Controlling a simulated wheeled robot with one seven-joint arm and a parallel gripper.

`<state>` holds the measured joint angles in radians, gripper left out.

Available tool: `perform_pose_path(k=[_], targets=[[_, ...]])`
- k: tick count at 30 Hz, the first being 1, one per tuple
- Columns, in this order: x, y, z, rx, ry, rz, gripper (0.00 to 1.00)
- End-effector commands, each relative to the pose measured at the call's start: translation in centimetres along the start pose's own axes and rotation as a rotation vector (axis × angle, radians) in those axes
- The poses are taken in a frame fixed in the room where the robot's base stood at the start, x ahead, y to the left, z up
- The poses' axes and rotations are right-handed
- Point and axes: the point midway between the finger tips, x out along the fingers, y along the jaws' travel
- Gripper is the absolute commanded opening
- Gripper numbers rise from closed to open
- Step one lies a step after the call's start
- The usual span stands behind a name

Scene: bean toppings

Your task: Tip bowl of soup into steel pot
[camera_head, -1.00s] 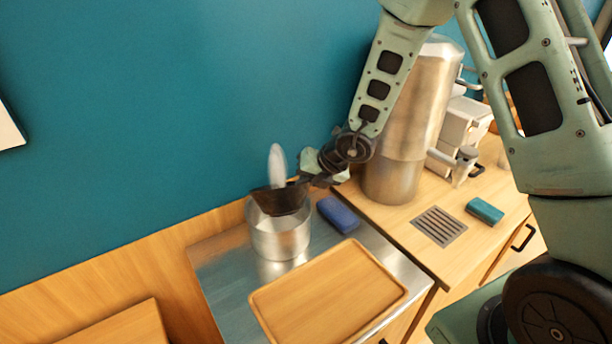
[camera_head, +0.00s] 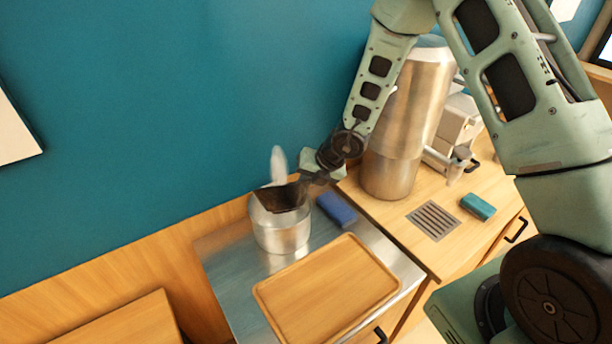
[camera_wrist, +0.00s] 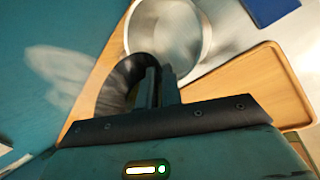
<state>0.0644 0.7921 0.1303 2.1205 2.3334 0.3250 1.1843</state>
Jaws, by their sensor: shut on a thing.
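The steel pot (camera_head: 281,234) stands on the metal counter near the wall. A dark bowl (camera_head: 280,197) is tilted over the pot's mouth. My gripper (camera_head: 303,188) is shut on the bowl's rim from the right. In the wrist view the dark bowl (camera_wrist: 117,88) is between my gripper (camera_wrist: 152,88) and the wall, partly hidden by the fingers. The pot (camera_wrist: 165,30) shows its pale, empty-looking inside beside the bowl. I cannot see any soup clearly in the bowl or the pot.
A wooden tray (camera_head: 330,290) lies in front of the pot. A blue sponge (camera_head: 336,209) is right of the pot. A tall steel container (camera_head: 400,130) stands behind my gripper. A pale upright blurred object (camera_head: 278,163) shows behind the bowl.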

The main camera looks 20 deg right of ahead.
Motion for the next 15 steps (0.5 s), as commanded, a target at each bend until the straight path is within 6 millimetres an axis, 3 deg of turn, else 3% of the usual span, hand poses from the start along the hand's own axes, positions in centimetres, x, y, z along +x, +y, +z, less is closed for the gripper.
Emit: perform_pose_path(k=[15], targets=[[-0.19, 0.14, 0.27, 0.024, 0.049, -0.014, 0.00]])
